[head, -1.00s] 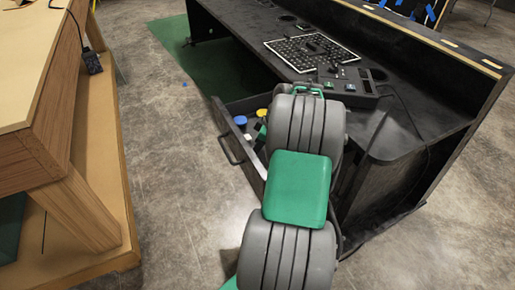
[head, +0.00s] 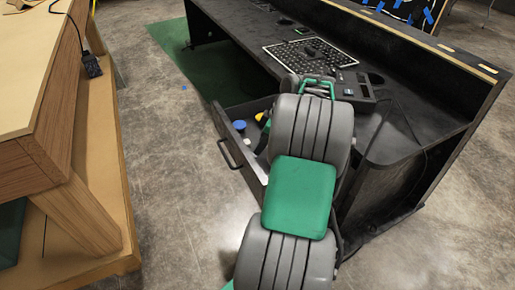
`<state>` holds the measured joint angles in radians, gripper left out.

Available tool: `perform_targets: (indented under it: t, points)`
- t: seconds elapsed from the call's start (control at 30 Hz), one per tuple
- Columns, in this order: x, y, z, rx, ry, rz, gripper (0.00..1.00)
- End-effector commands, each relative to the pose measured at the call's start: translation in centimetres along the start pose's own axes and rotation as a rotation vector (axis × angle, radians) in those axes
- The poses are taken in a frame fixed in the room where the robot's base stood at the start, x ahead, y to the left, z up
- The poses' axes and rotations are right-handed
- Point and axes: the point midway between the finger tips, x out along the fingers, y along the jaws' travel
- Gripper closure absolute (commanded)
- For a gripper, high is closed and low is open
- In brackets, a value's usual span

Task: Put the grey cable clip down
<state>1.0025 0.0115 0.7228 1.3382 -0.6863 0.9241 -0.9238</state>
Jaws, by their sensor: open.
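I cannot make out the grey cable clip in the head view. My gray and green arm reaches up the middle of the picture toward the black console desk (head: 421,138). The fingers of my gripper are hidden behind the arm. A green bracket and a grey part of my arm show at its far end, in front of the desk top. An open drawer (head: 233,148) stands out from the desk, just left of my arm. My arm hides part of its inside.
The drawer holds a blue round thing (head: 239,126) and a yellow thing (head: 260,117). A perforated panel (head: 310,53) and a control box (head: 356,92) with a cable are on the desk. A wooden bench (head: 37,150) stands at left, with clear floor (head: 165,165) between.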

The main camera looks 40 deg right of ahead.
Motion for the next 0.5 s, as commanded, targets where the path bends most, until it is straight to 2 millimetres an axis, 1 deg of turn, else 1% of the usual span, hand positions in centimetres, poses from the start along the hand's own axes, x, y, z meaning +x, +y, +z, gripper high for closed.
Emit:
perform_targets:
  t: [0.03,0.1,0.2,0.3,0.4,0.47,0.5]
  points:
    - [-1.8,0.1,-0.1,0.002,0.0,0.003,0.52]
    - [-3.5,0.1,-0.1,0.002,0.0,0.002,0.52]
    - [-5.3,0.0,0.0,0.002,0.0,0.001,0.52]
    - [-6.3,0.0,0.0,0.001,0.0,0.0,0.52]
    - [-6.6,0.0,0.0,0.001,-0.001,-0.001,0.52]
    - [-6.4,-0.5,-0.8,0.006,-0.004,-0.003,0.52]
    - [-6.2,-1.2,-1.9,0.015,-0.01,-0.005,0.52]
